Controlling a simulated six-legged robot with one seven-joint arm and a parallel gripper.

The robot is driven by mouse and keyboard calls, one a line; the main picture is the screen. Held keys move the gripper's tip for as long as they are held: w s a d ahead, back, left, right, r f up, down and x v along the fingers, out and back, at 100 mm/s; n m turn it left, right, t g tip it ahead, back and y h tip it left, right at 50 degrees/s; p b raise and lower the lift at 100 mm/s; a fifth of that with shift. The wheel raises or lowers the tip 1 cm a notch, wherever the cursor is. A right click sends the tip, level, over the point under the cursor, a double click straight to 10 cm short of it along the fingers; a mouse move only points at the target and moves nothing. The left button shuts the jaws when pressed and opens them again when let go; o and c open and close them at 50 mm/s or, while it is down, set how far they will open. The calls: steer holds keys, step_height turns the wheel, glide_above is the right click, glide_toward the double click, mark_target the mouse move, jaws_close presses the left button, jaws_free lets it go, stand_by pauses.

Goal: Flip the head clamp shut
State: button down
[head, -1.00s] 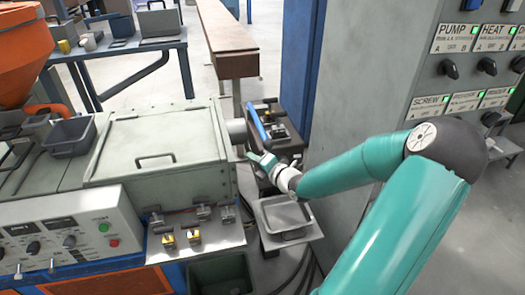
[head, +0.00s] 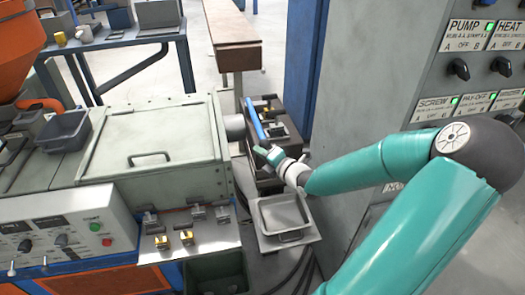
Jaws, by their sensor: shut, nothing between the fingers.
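A blue bar (head: 255,119), which looks like the handle of the head clamp, stands tilted beside the round grey end (head: 235,127) of the machine. Behind and right of it is a dark metal block assembly (head: 275,125); I cannot make out the clamp's latch. My gripper (head: 262,153) has teal fingers and is shut and empty. It is just below the lower end of the blue bar; I cannot tell whether they touch.
A grey tray (head: 284,217) on a small shelf sits below my gripper. The grey machine housing (head: 155,140) is to the left, with small clamps (head: 197,213) along its front ledge. A tall grey control cabinet (head: 370,90) stands close on the right.

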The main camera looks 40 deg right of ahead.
steer(key=shift+f, duration=0.1)
steer(key=shift+s, duration=0.1)
steer(key=shift+s+d, duration=0.4)
steer(key=shift+d, duration=0.35)
steer(key=shift+s+d, duration=0.35)
steer(key=shift+d, duration=0.4)
steer(key=shift+s+d, duration=0.4)
steer(key=shift+d, duration=0.35)
